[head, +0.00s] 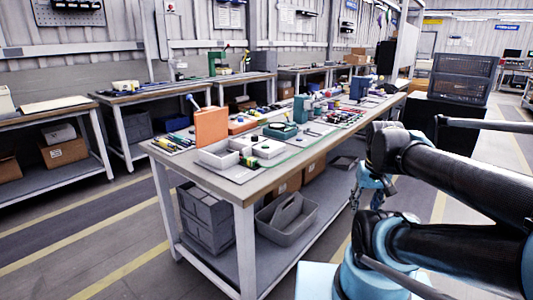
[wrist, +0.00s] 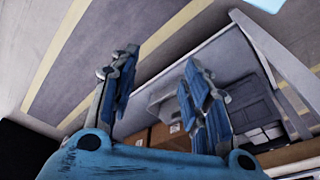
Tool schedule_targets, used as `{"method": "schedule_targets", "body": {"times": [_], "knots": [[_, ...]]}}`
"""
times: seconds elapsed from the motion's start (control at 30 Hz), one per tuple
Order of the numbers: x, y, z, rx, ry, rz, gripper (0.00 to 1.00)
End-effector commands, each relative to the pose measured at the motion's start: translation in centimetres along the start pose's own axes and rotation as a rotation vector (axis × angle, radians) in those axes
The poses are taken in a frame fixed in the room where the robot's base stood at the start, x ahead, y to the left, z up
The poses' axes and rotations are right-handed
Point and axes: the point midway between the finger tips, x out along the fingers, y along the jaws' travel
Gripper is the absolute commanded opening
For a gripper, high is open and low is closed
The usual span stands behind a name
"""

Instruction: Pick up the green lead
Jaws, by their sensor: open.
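The long workbench (head: 253,186) stands in the middle of the head view with many small items on top. I cannot pick out a green lead with certainty. A small green item (head: 249,162) lies by the white trays near the front of the bench, too small to identify. My gripper (head: 372,188) hangs beside the bench's right long side, below the top and apart from the items. In the wrist view, my gripper (wrist: 160,72) has its blue fingers spread with nothing between them. The bench top does not show clearly there.
Grey bins (head: 205,215) and a grey tote (head: 287,222) sit on the lower shelf. Black crates (head: 462,78) stand right. Floor left of the bench is free.

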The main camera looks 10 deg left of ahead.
Motion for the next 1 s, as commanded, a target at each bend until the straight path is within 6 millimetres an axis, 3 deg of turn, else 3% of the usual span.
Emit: {"method": "schedule_targets", "body": {"times": [0.27, 0.47, 0.77, 1.0], "knots": [[-6.3, -3.9, -7.1, -0.198, -0.035, -0.030, 0.43], [-10.2, -8.3, -12.1, -0.346, -0.061, -0.050, 0.43], [-14.9, -17.2, -18.4, -0.568, -0.100, -0.073, 0.43], [-17.8, -26.0, -21.8, -0.745, -0.130, -0.087, 0.43]]}}
